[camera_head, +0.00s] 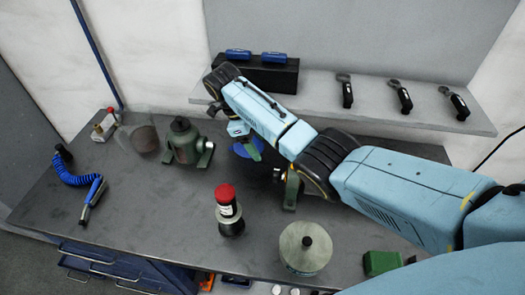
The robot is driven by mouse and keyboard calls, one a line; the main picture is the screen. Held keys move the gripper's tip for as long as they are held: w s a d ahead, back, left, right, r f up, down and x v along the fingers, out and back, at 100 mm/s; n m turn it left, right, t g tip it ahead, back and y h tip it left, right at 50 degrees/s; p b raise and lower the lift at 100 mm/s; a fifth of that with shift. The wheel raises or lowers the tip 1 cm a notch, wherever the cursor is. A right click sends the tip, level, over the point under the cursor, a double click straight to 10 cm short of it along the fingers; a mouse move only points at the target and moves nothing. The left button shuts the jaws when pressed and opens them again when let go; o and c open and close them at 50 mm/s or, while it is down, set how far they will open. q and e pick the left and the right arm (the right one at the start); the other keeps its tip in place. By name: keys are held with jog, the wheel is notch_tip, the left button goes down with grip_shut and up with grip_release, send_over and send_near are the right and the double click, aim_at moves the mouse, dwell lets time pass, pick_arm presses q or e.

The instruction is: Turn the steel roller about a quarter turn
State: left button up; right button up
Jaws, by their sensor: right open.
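I cannot make out the steel roller with certainty; my right arm covers much of the middle of the bench. A green stand with a black top (184,142) stands left of the arm, and part of another green stand (291,190) shows below it. A blue round part (245,150) shows between them, partly covered by the arm. My right gripper (214,107) is at the bent wrist end of the arm, above the bench beside the black-topped stand. It is open, and its fingers are small and dark here. I see no contact. My left gripper is out of view.
A red-capped bottle (228,207) and a pale-green round container (304,246) stand at the front. A blue coiled-hose tool (88,195) lies left. A shelf (310,102) behind holds a black box (260,74) and several clamps. The front-left bench (145,215) is clear.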

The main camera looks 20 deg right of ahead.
jog(key=b, duration=0.3)
send_over(275, 171)
jog(key=w+a, duration=0.1)
jog(key=a, duration=0.1)
notch_tip(275, 171, down, 5)
jog(key=x, duration=0.6)
jog(key=shift+w+f, duration=0.2)
jog(key=shift+f, duration=0.1)
jog(key=shift+d+f, duration=0.15)
jog(key=shift+f, duration=0.2)
jog(key=shift+c, duration=0.2)
jog(key=c, duration=0.9)
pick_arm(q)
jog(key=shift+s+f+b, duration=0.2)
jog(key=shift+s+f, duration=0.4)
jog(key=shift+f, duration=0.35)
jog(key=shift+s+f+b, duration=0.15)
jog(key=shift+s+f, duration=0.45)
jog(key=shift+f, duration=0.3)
pick_arm(e)
jog(key=shift+g+y, duration=0.3)
jog(key=shift+g, duration=0.2)
